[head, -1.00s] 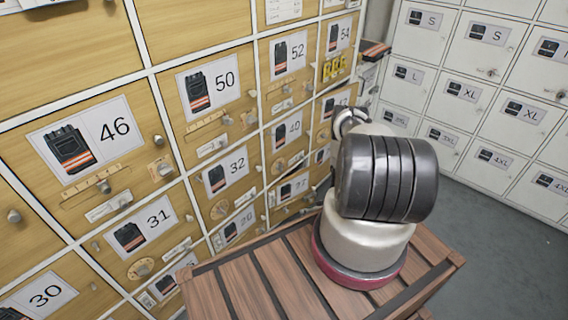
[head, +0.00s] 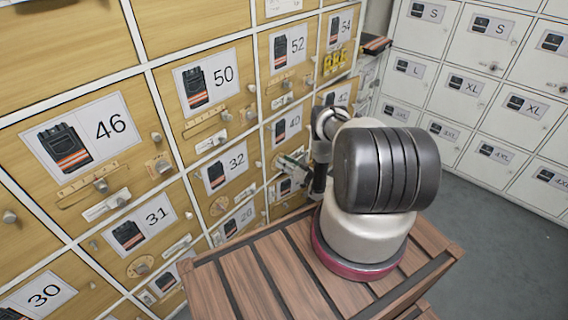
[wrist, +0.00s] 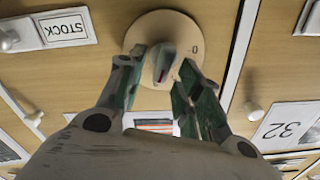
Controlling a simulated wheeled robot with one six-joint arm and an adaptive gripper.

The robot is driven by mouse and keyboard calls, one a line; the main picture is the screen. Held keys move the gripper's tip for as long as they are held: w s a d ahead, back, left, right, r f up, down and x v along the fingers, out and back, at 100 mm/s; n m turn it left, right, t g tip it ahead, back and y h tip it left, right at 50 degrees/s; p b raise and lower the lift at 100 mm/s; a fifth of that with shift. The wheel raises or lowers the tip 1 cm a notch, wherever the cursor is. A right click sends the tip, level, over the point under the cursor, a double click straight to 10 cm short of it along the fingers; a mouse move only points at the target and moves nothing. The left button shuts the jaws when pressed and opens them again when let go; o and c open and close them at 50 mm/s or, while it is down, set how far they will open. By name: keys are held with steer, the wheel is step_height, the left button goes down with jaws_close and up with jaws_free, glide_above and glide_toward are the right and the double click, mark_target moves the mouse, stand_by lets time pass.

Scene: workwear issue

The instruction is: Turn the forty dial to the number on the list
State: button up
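The forty dial is a round tan plate with a grey knob (wrist: 165,62), seen in the wrist view; a red mark shows on the knob. In the head view the card numbered 40 (head: 291,122) is on its yellow wooden door, and my gripper largely covers the dial below it. My gripper (wrist: 163,66) is at the dial, its two fingers apart on either side of the knob. Slim gaps seem to show beside the knob; I cannot tell whether either finger touches it. The dial's numbers are too small to read. I cannot make out a list.
Neighbouring doors carry cards such as 32 (head: 228,169), 50 (head: 209,79) and 46 (head: 82,134), with knobs, sliders and dials.

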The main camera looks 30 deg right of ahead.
steer(key=shift+w+a, duration=0.1)
steer(key=shift+w, duration=0.2)
steer(key=shift+c, duration=0.2)
jaws_close()
steer(key=shift+w+d+f+m, duration=0.1)
steer(key=shift+f+m, duration=0.05)
steer(key=shift+m, duration=1.1)
steer(key=shift+s+d+f+m, duration=0.1)
steer(key=shift+m, duration=1.2)
steer(key=shift+w+d+f+m, duration=0.1)
steer(key=shift+f+m, duration=0.05)
steer(key=shift+m, duration=1.1)
